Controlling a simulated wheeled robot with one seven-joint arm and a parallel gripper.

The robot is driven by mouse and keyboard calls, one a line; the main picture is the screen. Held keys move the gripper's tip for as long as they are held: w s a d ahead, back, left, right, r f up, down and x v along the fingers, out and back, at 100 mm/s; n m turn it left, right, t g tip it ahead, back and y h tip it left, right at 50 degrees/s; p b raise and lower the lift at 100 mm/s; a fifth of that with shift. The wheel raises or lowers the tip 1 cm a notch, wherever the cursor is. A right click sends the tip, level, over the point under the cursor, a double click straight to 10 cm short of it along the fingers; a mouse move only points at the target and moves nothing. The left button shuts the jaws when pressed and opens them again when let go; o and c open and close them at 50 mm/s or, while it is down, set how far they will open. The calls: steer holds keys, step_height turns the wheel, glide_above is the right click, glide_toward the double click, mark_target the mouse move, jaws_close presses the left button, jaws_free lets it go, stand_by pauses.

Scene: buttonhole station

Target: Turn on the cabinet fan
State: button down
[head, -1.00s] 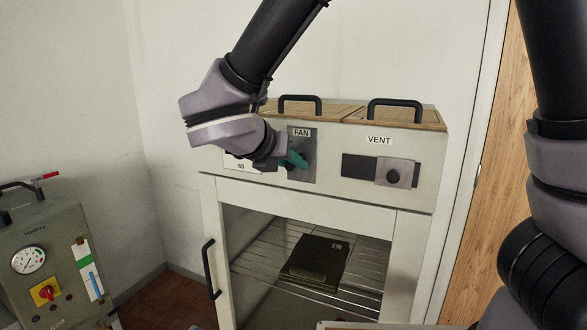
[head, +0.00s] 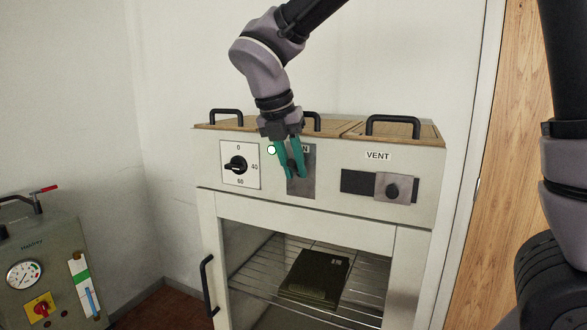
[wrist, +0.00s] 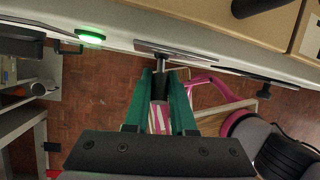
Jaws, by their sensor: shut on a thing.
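The cabinet's fan switch sits on a dark grey plate (head: 305,186) on the front panel, between the dial and the vent slider. The FAN label is mostly hidden behind my gripper, with only its last letter showing. My gripper (head: 290,173) comes down from above, with its teal fingers on either side of the switch's small dark handle. The wrist view shows the handle's shaft (wrist: 161,64) between the fingertips, so the gripper is shut on it. A round lamp (head: 271,150) left of the plate glows green in the wrist view (wrist: 90,37).
A dial (head: 236,165) marked 0, 40 and 60 is at left on the panel; the vent slider (head: 393,189) is at right. Black handles (head: 393,126) stand on the cabinet top. A dark packet (head: 314,277) lies on the rack inside. A gauge unit (head: 45,235) stands at left.

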stand_by(0.4)
steer(key=c, duration=0.8)
jaws_free()
steer(key=shift+o, duration=0.2)
steer(key=shift+r, duration=0.1)
steer(key=v, duration=1)
steer(key=shift+r, duration=0.35)
